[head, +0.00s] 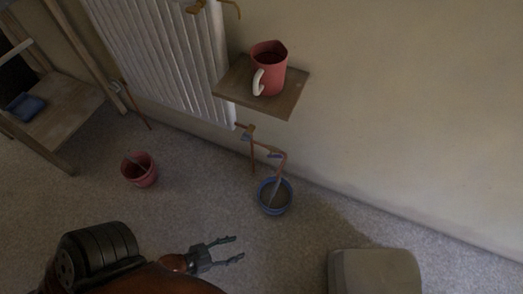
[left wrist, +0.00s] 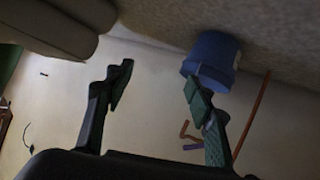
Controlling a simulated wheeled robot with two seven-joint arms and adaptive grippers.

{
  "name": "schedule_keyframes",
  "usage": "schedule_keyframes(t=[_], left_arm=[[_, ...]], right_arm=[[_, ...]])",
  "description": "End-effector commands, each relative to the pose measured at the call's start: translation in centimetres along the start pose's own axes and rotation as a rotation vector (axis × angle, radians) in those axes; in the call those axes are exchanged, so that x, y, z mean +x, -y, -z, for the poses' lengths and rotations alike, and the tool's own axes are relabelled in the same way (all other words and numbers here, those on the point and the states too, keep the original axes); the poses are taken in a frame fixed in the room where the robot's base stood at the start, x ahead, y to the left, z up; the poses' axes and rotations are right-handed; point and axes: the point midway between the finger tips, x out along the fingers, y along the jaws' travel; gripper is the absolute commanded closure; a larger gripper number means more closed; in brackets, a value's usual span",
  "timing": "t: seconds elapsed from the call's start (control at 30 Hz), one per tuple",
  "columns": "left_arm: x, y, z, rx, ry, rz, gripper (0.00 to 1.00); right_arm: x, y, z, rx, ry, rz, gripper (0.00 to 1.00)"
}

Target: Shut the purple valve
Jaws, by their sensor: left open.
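The purple valve (head: 274,154) shows as a small purplish handle on a thin copper pipe low by the wall, just above a blue bucket (head: 265,198). In the left wrist view, a small purple bar (left wrist: 193,147) behind a finger looks like the same handle, partly hidden. My left gripper (head: 239,248) is open and empty above the carpet, nearer to me than the bucket and apart from the valve. Its two fingers also show apart in the left wrist view (left wrist: 157,78), with the blue bucket (left wrist: 211,58) beyond one fingertip. My right gripper is out of view.
A white radiator (head: 160,60) hangs on the wall. A wooden shelf (head: 235,88) with a red mug (head: 268,62) juts out above the pipe. A red bucket (head: 139,171) stands on the carpet, left of the blue one. A wooden table (head: 60,115) is at left.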

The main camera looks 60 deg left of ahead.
Motion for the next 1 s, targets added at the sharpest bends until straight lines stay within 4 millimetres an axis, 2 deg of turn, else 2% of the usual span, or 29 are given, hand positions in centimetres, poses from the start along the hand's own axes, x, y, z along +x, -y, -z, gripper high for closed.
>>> schedule_keyframes(t=[0.03, 0.1, 0.2, 0.3, 0.4, 0.5, 0.67, 1.0], left_arm=[[2.8, 1.3, 4.4, -0.035, -0.113, 0.028, 0.48], [6.0, 3.8, 9.3, -0.1, -0.255, 0.087, 0.48], [9.6, 7.4, 15.9, -0.21, -0.438, 0.188, 0.48], [12.0, 10.5, 21.1, -0.327, -0.577, 0.291, 0.48], [13.7, 12.5, 24.5, -0.433, -0.667, 0.377, 0.48], [14.7, 13.8, 26.3, -0.509, -0.713, 0.439, 0.48], [15.7, 14.8, 27.2, -0.562, -0.735, 0.481, 0.48], [19.0, 17.9, 29.2, -0.562, -0.733, 0.484, 0.48]], right_arm=[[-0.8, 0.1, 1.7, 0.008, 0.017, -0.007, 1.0], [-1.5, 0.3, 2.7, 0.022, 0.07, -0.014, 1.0], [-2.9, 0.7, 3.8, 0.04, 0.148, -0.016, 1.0], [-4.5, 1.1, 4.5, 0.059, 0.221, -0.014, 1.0], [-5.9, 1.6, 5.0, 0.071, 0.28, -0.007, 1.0], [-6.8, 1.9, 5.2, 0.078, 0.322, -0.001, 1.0], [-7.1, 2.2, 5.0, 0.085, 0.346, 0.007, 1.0], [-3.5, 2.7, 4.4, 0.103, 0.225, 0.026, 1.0]])
